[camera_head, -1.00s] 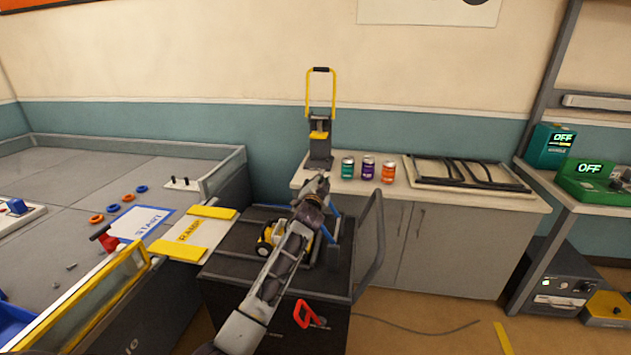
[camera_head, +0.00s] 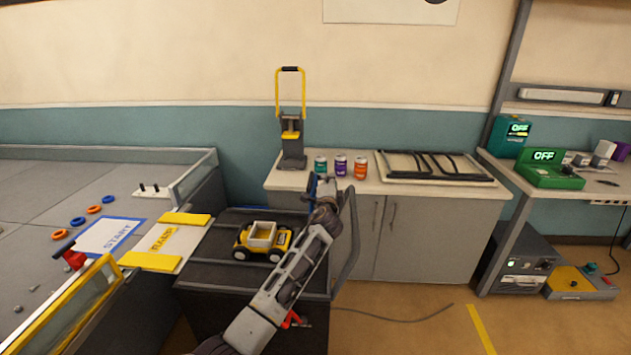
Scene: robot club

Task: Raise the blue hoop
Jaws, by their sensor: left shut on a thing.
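My left gripper (camera_head: 324,187) is shut at the right back corner of the black cart (camera_head: 230,280), in front of the counter. A blue piece (camera_head: 311,186), which looks like part of the blue hoop, stands upright right at the gripper. The rest of the hoop is hidden by my gripper and arm, so its full shape and tilt cannot be told. My right gripper is not in view.
A yellow and white toy truck (camera_head: 262,241) stands on the cart, left of my arm. Several cans, including an orange one (camera_head: 361,167), stand on the counter (camera_head: 480,201) just behind the gripper. The cart's grey handle (camera_head: 350,240) rises to the right.

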